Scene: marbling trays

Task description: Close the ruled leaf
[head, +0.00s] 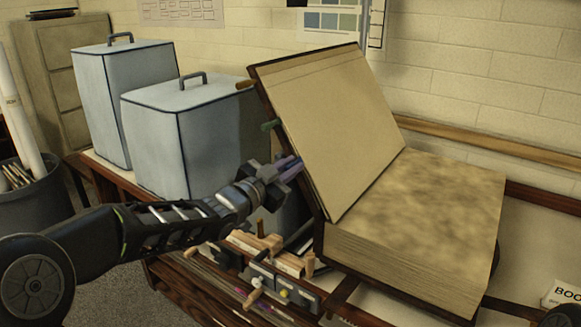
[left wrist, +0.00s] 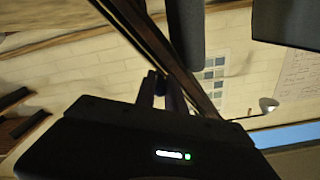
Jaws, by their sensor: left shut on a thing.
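A very large thick book lies open on the table. Its page block (head: 415,235) has a mottled brown top page. A raised plain tan leaf (head: 330,125) with a dark edge leans up and back to the left, a faint line near its top. Along its left edge stick out a brown tab (head: 246,84) and a green tab (head: 270,125). My left gripper (head: 288,168) is at the lower left edge, shut on a small bluish-purple tab. The left wrist view shows the fingers (left wrist: 162,92) closed around a dark bluish piece beside the leaf's dark edge (left wrist: 165,45).
Two pale blue lidded boxes (head: 180,140) (head: 115,100) stand left of the book. Wooden tools and clamps (head: 265,265) crowd the table front below my left arm. A grey bin (head: 35,205) with rolls stands far left. A brick wall is behind.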

